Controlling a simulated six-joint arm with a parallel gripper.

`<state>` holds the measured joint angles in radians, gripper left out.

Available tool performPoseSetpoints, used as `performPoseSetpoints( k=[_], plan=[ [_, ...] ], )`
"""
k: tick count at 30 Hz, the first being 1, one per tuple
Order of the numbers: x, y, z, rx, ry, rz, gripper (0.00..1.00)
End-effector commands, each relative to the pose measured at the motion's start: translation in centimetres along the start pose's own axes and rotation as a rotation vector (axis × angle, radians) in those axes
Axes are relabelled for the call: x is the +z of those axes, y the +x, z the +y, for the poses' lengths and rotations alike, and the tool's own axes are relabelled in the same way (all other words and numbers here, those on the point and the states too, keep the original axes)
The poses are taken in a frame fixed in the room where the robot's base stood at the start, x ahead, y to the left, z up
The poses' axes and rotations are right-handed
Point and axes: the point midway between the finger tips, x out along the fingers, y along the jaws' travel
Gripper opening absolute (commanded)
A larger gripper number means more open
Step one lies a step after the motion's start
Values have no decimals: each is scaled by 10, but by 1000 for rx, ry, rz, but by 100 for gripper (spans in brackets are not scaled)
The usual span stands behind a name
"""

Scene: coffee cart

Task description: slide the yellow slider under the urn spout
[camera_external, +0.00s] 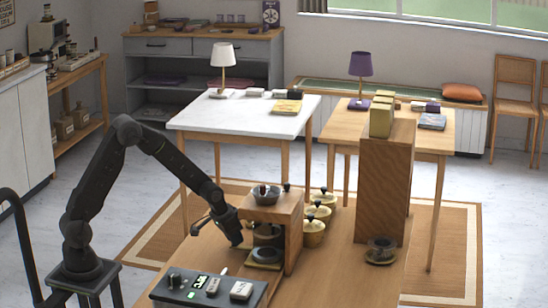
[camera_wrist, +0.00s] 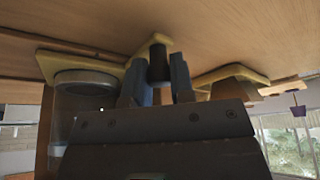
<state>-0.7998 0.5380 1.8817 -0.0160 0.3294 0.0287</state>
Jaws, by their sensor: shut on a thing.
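The yellow slider (camera_external: 262,265) is a flat yellow plate at table height, at the open front of the wooden stand (camera_external: 292,235). A dark round piece sits on it. In the wrist view a yellow plate (camera_wrist: 112,68) runs along the table, with a clear round vessel (camera_wrist: 85,95) against its left part. A dark upright knob (camera_wrist: 159,66) stands at its middle corner. My gripper (camera_external: 237,243) is low at the left of the slider; in the wrist view its fingers (camera_wrist: 156,85) stand on both sides of the knob, shut on it. I cannot make out the spout.
A bowl (camera_external: 266,196) sits on top of the stand. Several yellow pots (camera_external: 313,234) stand to its right. A control box (camera_external: 208,288) is in front. A tall wooden block (camera_external: 383,185) and a small dark cup (camera_external: 382,247) are further right. Bare tabletop (camera_external: 345,275) lies between.

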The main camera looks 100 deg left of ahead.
Motion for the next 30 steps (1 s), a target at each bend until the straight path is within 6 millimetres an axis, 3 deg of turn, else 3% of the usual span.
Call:
performPoseSetpoints(
  k=[5,17,23,30],
  plan=[
    [0,0,0,0,0,0,0],
    [3,-2,4,1,1,0,0],
    [19,-8,21,2,4,1,0],
    [57,-25,63,3,9,1,0]
  ],
)
